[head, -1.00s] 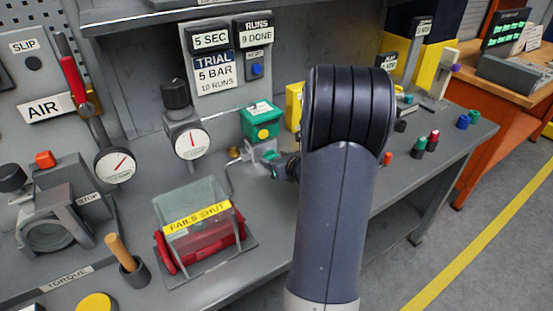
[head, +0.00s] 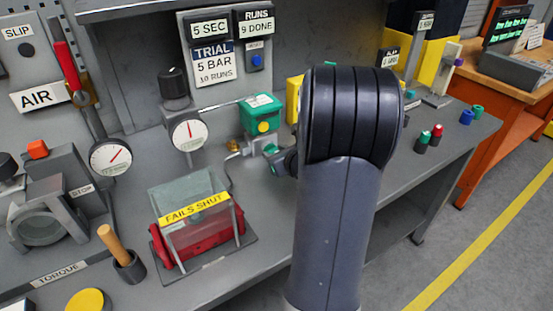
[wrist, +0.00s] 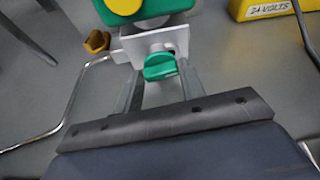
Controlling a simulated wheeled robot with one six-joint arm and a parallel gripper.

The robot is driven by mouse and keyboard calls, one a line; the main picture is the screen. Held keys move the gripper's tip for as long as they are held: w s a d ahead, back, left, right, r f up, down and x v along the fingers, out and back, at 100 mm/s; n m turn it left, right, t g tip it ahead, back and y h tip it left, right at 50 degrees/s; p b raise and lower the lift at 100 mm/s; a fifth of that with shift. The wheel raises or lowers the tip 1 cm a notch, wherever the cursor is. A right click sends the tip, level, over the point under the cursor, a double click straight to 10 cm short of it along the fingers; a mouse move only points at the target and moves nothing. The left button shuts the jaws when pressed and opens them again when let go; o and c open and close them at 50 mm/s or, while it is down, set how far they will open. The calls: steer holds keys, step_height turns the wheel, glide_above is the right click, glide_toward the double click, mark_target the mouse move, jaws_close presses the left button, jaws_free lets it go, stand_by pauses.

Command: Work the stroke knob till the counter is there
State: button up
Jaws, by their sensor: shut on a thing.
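The green stroke knob (wrist: 160,67) sits on a grey-white block under the green housing in the wrist view. My gripper (wrist: 160,78) is shut on it, with one finger at each side. In the head view the knob (head: 270,150) shows only in part, left of my arm, which hides most of the gripper. The green actuator (head: 262,115) has a yellow round cap. The runs counter (head: 256,27) on the back panel reads 9 DONE. The trial card (head: 213,66) below reads 5 BAR, 10 RUNS. A sign (head: 209,28) reads 5 SEC.
A pressure gauge (head: 188,134) with a black knob stands left of the actuator. A clear guard marked FAILS SHUT (head: 195,209) over a red part stands in front. A thin metal pipe passes close by. A yellow 24 VOLTS box (wrist: 265,8) is at the right.

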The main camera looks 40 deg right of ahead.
steer(key=n+h+b, duration=0.1)
steer(key=b, duration=0.5)
steer(key=f+n+h+b, duration=0.1)
steer(key=n+b, duration=0.1)
steer(key=b, duration=0.4)
steer(key=shift+a+n+h, duration=0.3)
steer(key=shift+a, duration=0.1)
steer(key=n+b, duration=0.1)
steer(key=b, duration=0.4)
steer(key=shift+a+r+n+h, duration=0.1)
steer(key=shift+n+h, duration=0.2)
steer(key=shift+h, duration=0.1)
steer(key=shift+r, duration=0.1)
steer(key=o, duration=1)
steer(key=shift+s+r, duration=0.1)
step_height(320, 180, up, 3)
steer(key=p, duration=0.3)
glide_above(284, 192)
steer(key=shift+w, duration=0.45)
steer(key=shift+s, duration=0.45)
